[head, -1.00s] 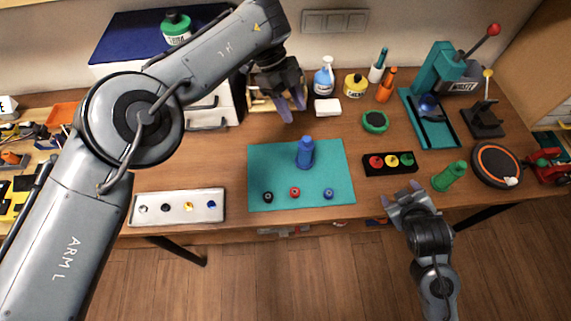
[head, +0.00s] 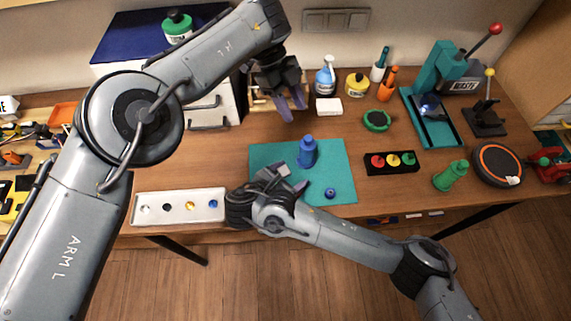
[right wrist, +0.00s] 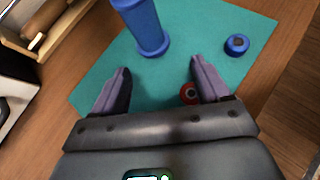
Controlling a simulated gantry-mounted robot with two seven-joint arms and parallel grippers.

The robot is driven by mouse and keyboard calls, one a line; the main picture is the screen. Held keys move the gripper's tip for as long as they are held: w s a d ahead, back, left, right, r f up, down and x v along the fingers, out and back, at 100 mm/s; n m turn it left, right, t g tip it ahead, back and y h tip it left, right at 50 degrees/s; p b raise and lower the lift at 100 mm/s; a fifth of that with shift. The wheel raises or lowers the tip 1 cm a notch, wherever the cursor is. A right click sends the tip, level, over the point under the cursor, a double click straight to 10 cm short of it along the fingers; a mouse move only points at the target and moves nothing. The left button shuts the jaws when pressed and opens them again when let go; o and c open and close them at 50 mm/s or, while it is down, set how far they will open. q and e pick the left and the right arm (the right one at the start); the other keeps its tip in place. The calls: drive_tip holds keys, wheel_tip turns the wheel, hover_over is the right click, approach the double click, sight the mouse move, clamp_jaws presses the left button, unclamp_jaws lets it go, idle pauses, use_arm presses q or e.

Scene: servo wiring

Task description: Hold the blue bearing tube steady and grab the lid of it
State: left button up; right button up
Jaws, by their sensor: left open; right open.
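The blue bearing tube (head: 307,153) stands upright on the teal mat (head: 338,177) in the head view. It also shows in the right wrist view (right wrist: 140,22), ahead of my right gripper. My right gripper (head: 288,182) is open and empty over the front of the mat, with the tube beyond its fingertips. In the right wrist view its two fingers (right wrist: 158,80) are spread apart. My left gripper (head: 292,100) is open and empty, above and behind the tube. Whether the tube's top is a separate lid cannot be told.
A small blue ring part (head: 330,193) lies on the mat, and a red one (right wrist: 188,93) lies near my right finger. A white tray (head: 150,216) with several parts is left of the mat. A black tray (head: 391,170) and a green tube (head: 450,176) stand right.

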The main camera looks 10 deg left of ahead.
sight(310, 152)
drive_tip(key=shift+w+a+r+h, duration=0.35)
drive_tip(key=shift+w+a+h, duration=0.05)
drive_tip(key=shift+w, duration=0.05)
drive_tip(key=shift+w+a+r+t+h, duration=0.1)
drive_tip(key=shift+w+r+t+h, duration=0.3)
drive_tip(key=shift+h, duration=0.2)
drive_tip(key=shift+w, duration=0.45)
drive_tip(key=x, duration=1)
drive_tip(key=shift+r, duration=0.15)
drive_tip(key=c, duration=1.1)
use_arm(q)
drive_tip(key=o, duration=0.6)
